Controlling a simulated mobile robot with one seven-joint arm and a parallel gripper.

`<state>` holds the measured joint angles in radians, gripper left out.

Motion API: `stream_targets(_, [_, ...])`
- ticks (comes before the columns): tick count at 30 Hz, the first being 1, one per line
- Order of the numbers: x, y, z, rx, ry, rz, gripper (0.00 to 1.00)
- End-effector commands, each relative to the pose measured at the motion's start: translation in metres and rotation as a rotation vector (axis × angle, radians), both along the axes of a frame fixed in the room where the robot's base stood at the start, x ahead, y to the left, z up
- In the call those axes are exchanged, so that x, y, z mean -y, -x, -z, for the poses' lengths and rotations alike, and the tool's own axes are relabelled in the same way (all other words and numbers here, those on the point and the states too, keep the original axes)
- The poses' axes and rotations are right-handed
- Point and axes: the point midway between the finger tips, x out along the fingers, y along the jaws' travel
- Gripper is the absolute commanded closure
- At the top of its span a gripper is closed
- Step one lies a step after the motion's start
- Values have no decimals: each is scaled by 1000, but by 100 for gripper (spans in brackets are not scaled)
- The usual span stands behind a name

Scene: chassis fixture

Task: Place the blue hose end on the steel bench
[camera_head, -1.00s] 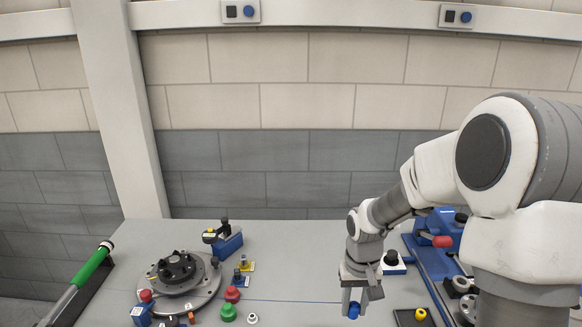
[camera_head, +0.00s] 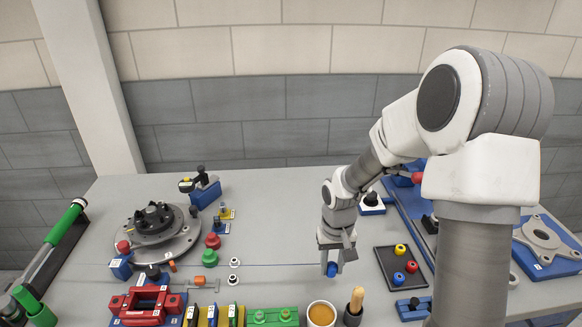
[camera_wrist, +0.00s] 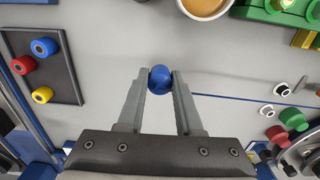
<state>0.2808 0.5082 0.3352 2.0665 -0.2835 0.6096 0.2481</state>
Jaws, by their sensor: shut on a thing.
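My gripper (camera_head: 332,266) is shut on the blue hose end (camera_wrist: 160,77), a small rounded blue piece between the fingertips. The blue hose end also shows in the head view (camera_head: 331,270), low over the bare middle of the steel bench (camera_head: 275,288). In the wrist view the bench (camera_wrist: 110,30) fills the background beneath it. I cannot tell whether the blue piece touches the bench.
A dark tray (camera_head: 385,274) with yellow, blue and red ring-like pieces lies right of my gripper. A cup of brown liquid (camera_head: 321,314) and a wooden-handled tool (camera_head: 356,300) stand in front. A round fixture (camera_head: 157,225) is at left. Bench around my gripper is clear.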

Motion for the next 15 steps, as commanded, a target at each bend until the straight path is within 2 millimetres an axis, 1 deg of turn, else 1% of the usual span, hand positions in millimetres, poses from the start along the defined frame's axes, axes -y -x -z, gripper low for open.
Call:
stream_targets(5, [11,-14,-8,3,1,-15,100])
stream_targets(8, [25,-31,-16,3,2,-39,100])
stream_targets(12, [53,-59,-31,4,4,-88,100])
stream_targets(15, [74,-76,-42,3,4,-124,100])
